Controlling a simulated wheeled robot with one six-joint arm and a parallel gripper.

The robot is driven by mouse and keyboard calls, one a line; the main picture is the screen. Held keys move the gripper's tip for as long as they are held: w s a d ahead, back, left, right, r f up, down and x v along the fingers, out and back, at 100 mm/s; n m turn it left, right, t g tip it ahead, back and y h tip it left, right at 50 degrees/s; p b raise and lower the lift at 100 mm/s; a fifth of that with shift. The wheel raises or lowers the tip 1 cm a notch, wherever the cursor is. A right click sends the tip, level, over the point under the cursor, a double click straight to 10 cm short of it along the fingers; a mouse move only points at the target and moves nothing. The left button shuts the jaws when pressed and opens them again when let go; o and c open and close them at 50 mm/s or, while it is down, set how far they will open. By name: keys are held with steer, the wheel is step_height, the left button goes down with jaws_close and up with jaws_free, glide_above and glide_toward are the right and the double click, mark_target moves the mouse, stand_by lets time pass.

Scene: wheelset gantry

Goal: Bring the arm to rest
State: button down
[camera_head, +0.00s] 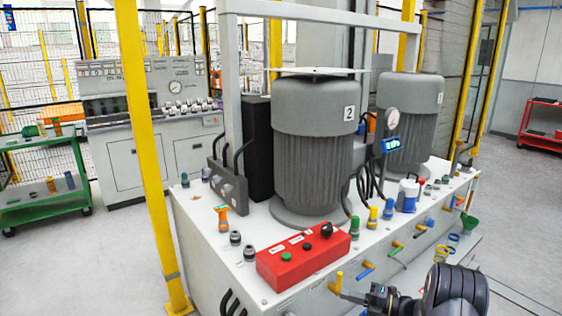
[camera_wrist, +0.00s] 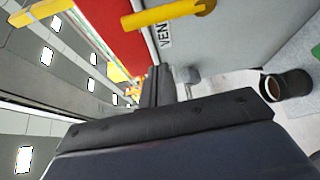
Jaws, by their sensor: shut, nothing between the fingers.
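My gripper (camera_head: 352,297) is at the lower right of the head view, at the end of my dark arm. It is close to the front face of the white bench (camera_head: 205,255), beside a yellow handle (camera_head: 336,284). In the wrist view my gripper (camera_wrist: 158,84) points away from the camera with its fingers together and nothing between them. A yellow bar (camera_wrist: 168,14) crosses the top of that view, near the fingertips. I cannot tell whether the fingers touch anything.
The bench carries a red control box (camera_head: 303,256) with buttons, a grey motor marked 2 (camera_head: 317,150), a second motor (camera_head: 408,125) and several coloured valves. A yellow post (camera_head: 140,130) stands at left. A green cart (camera_head: 40,185) and a red cart (camera_head: 541,125) stand farther off.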

steer(key=w+a+f+n+t+h+b, duration=0.1)
steer(key=n+h+b, duration=0.1)
steer(key=a+f+n+t+h+b, duration=0.1)
steer(key=a+f+n+h+b, duration=0.1)
steer(key=n, duration=0.1)
steer(key=w+a+f+n+h+b, duration=0.1)
steer(key=f+n+h+b, duration=0.1)
steer(key=shift+w+a+n+t+h, duration=0.3)
steer(key=shift+w+a+n+t, duration=0.05)
steer(key=shift+a+n+t, duration=0.05)
step_height(320, 180, down, 6)
steer(key=s+n+h+b, duration=0.2)
steer(key=n+h+b, duration=0.1)
steer(key=b, duration=0.1)
steer(key=p+v, duration=0.1)
steer(key=v, duration=0.9)
steer(key=shift+d, duration=0.3)
